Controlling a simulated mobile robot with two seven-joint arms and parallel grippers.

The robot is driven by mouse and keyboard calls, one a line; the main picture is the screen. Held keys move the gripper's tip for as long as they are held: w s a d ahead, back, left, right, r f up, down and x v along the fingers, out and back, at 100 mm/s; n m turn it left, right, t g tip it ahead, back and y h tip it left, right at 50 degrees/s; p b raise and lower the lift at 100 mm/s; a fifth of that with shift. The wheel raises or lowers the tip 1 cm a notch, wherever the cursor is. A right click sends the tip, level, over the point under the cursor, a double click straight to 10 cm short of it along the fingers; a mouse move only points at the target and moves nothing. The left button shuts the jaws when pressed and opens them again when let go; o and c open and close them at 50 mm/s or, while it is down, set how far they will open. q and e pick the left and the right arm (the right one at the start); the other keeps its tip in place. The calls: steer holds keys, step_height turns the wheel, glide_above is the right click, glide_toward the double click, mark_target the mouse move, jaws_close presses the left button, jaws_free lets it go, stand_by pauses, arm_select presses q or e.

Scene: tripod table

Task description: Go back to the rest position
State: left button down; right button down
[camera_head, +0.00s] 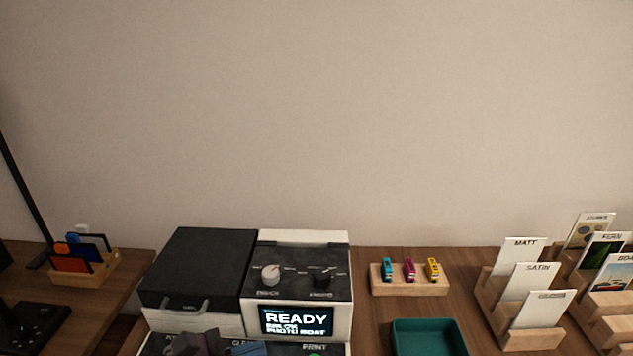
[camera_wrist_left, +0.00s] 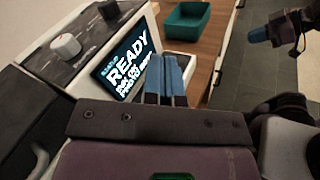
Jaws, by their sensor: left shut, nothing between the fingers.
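My left gripper (camera_wrist_left: 166,80) is shut and empty, its blue fingers together in front of the printer's lit screen in the left wrist view. Whether it touches the printer I cannot tell. In the head view the left gripper (camera_head: 248,348) shows only at the bottom edge, low over the front of the printer. My right gripper (camera_wrist_left: 265,32) shows at the upper right of the left wrist view, blue-tipped and apart from the furniture; its jaw opening is unclear. It is not seen in the head view.
The printer (camera_head: 300,262) with a READY screen stands beside a black-lidded unit (camera_head: 205,260). A teal tray (camera_head: 428,338), a wooden block with small coloured cartridges (camera_head: 410,288) and card holders (camera_head: 525,342) stand to the right. Grey floor (camera_wrist_left: 258,85) is open in front.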

arm_select(q)
steer(key=a+f+n+t+y, duration=0.2)
steer(key=a+n+t+y, duration=0.1)
steer(key=n, duration=0.7)
steer(key=a+f+n+t+y, duration=0.3)
steer(key=a+n, duration=0.1)
steer(key=n, duration=0.7)
steer(key=s+a+f+n+t+y, duration=0.1)
steer(key=a+f+n+t+y, duration=0.1)
steer(key=n, duration=0.9)
steer(key=shift+a+f+t+y, duration=0.15)
steer(key=shift+a+t+y, duration=0.65)
steer(key=shift+a+y, duration=0.2)
steer(key=s+a+f+n+g+y, duration=0.2)
steer(key=s+f+n, duration=0.4)
steer(key=n, duration=0.4)
steer(key=s+a+f+n+g+y, duration=0.3)
steer(key=s+a+f+n+g, duration=0.1)
steer(key=f+n, duration=0.4)
steer(key=shift+s+a+n+y, duration=0.15)
steer(key=shift+s+n+y, duration=0.15)
steer(key=shift+s+n, duration=0.75)
